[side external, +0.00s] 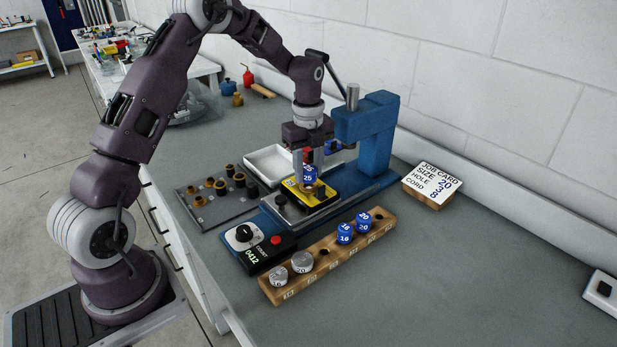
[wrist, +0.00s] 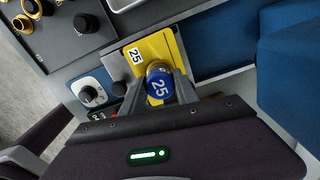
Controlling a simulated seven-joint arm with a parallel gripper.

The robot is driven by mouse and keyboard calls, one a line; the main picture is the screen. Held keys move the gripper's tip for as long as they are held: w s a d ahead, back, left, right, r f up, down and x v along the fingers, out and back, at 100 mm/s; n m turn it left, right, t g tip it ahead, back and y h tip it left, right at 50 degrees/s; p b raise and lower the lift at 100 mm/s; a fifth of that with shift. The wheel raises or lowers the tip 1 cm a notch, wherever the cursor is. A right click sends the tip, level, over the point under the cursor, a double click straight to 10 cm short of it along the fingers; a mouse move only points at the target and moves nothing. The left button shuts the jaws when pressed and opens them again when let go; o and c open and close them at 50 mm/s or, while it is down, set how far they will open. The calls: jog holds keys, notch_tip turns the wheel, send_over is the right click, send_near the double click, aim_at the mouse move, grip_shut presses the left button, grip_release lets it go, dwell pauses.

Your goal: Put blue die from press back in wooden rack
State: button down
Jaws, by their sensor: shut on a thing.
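The blue die (side external: 309,175), marked 25, sits at the yellow plate (side external: 322,196) of the blue press (side external: 366,125). My gripper (side external: 310,178) is shut on this die; in the wrist view the die (wrist: 160,86) is between the two fingers (wrist: 160,88). I cannot tell whether the die touches the plate. The yellow plate (wrist: 143,54) also carries a 25 mark. The wooden rack (side external: 328,264) lies in front of the press. It holds two grey dies (side external: 290,269) at its left end and two blue dies (side external: 354,228) further right, with empty holes between and at the right end.
A control box (side external: 258,246) with a dial stands between the press and the rack's left end. A dark tray of brass-ringed parts (side external: 214,190) is left of the press, a white tray (side external: 270,163) behind. A job card (side external: 432,180) stands right.

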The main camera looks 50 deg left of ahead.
aim_at(311, 168)
jog(key=r, duration=0.7)
jog(key=shift+w+d+r, duration=0.1)
jog(key=shift+w+d, duration=0.1)
jog(key=shift+d, duration=0.05)
jog(key=w+d+f, duration=0.4)
jog(key=d, duration=0.4)
jog(key=w+d+f, duration=0.3)
jog(key=w+d, duration=0.2)
jog(key=d, duration=0.3)
jog(key=shift+s+a+f, duration=0.1)
jog(key=shift+a+f, duration=0.05)
jog(key=shift+f, duration=1.15)
jog(key=shift+s+a+f, duration=0.1)
jog(key=shift+f, duration=1.15)
jog(key=shift+f, duration=0.55)
jog(key=c, duration=0.8)
grip_release()
jog(key=shift+c, duration=0.2)
